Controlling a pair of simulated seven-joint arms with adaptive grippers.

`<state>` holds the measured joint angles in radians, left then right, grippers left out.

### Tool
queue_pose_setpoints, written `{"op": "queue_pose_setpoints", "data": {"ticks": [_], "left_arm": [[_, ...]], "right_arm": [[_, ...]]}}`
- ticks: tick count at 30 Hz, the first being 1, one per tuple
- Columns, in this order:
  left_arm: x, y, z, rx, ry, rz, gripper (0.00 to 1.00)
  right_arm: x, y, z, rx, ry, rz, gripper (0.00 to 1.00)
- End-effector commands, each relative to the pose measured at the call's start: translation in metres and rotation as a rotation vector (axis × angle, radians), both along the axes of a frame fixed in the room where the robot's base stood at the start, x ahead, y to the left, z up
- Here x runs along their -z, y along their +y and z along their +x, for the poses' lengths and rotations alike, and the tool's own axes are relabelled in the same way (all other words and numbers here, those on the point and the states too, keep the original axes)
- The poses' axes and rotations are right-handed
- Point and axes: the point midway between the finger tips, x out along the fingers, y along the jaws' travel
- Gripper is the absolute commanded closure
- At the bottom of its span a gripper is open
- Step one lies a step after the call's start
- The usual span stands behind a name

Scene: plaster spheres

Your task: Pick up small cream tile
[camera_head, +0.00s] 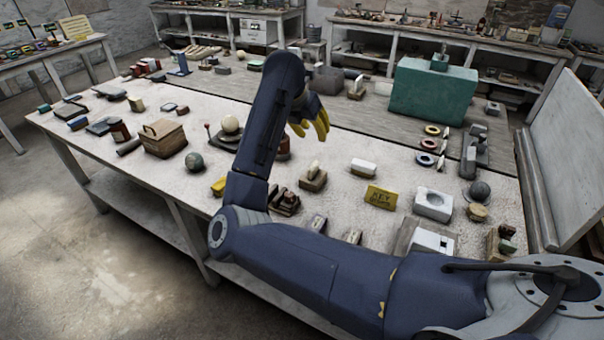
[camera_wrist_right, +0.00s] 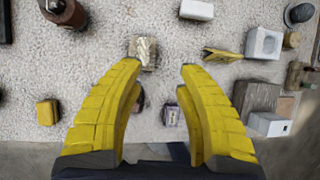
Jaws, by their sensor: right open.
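My right gripper (camera_head: 314,124) has yellow curved fingers and hangs above the middle of the pale worktable in the head view. In the right wrist view its fingers (camera_wrist_right: 160,75) are spread wide with nothing between them. A small pale cream piece (camera_head: 314,167) sits on a brown block (camera_head: 313,182), and this block (camera_wrist_right: 143,52) shows just beyond the fingertips in the wrist view. A whitish rectangular block (camera_head: 363,168) lies to its right, and it also shows at the wrist view's top (camera_wrist_right: 197,9). I cannot tell which one is the cream tile. My left gripper is out of view.
A yellow sign (camera_head: 381,197) and a white block with a round hollow (camera_head: 433,204) lie to the right. A brown box (camera_head: 165,139) and a greenish ball (camera_head: 194,162) are on the left. A large teal case (camera_head: 432,90) stands behind. My right arm covers the table's front middle.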

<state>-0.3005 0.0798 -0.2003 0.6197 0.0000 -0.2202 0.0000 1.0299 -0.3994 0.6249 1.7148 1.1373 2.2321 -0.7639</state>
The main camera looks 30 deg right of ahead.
Motion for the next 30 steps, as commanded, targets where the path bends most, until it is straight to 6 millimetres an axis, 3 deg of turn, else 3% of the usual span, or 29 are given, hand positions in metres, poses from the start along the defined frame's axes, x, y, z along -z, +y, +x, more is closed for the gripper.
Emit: {"op": "queue_pose_setpoints", "data": {"ticks": [8, 21, 30], "left_arm": [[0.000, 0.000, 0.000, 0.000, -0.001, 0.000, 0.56], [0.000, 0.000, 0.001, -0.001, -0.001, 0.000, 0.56], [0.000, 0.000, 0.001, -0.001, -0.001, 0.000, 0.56]], "right_arm": [[0.024, 0.012, 0.002, -0.002, -0.037, 0.145, 0.64], [0.094, -0.013, 0.017, -0.001, -0.035, 0.142, 0.64], [0.124, -0.024, 0.025, -0.001, -0.039, 0.142, 0.64]]}}
